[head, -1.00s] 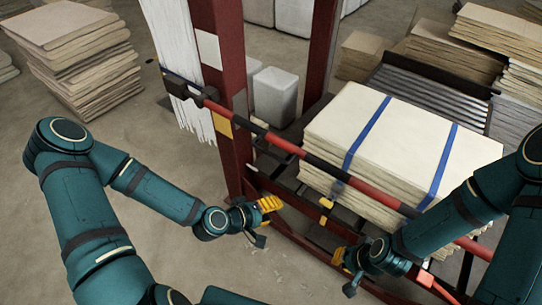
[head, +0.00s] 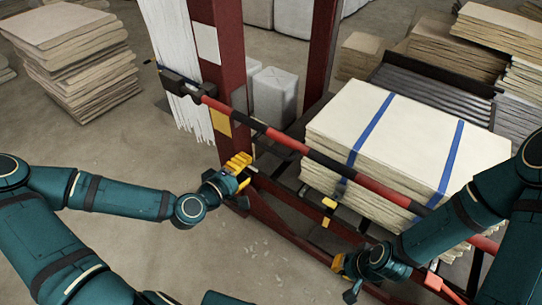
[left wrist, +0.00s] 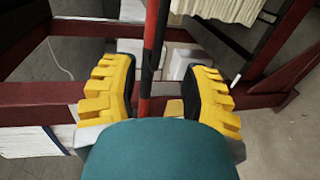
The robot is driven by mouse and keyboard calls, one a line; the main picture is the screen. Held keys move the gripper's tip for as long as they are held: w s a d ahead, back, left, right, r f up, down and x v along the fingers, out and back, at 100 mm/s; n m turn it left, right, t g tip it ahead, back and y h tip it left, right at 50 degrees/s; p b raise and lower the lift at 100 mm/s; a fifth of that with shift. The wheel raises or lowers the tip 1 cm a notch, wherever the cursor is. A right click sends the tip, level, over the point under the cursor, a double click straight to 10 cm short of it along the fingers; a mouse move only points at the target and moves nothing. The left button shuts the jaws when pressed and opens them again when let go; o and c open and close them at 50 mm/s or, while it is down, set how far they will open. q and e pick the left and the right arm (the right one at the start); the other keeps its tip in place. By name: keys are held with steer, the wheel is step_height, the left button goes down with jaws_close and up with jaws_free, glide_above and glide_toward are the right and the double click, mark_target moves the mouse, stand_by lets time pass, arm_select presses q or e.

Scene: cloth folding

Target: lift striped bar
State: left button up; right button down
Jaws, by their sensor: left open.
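The red-and-black striped bar (head: 285,140) runs across the head view from a dark bracket (head: 181,87) at upper left down toward lower right, in front of a strapped stack. My left gripper (head: 240,169) is open below the bar's left part, by the red post. In the left wrist view the bar (left wrist: 153,45) passes through the gap between the yellow fingers (left wrist: 160,70); whether they touch it is not clear. My right gripper (head: 341,266) is low at the frame, below the bar; its jaw opening is not clear. The bar's right end is hidden behind my right arm.
A red post (head: 224,60) stands behind the bar's left part. The blue-strapped pale stack (head: 405,130) sits close behind the bar. A lower red frame beam (head: 290,232) lies under it. More stacks (head: 70,55) stand at upper left. The floor at left centre is clear.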

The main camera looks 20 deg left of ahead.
mark_target(270, 151)
arm_select(q)
steer(key=b+x, duration=0.3)
steer(key=x, duration=0.8)
steer(key=shift+w+d, duration=0.25)
steer(key=shift+w, duration=0.1)
jaws_close()
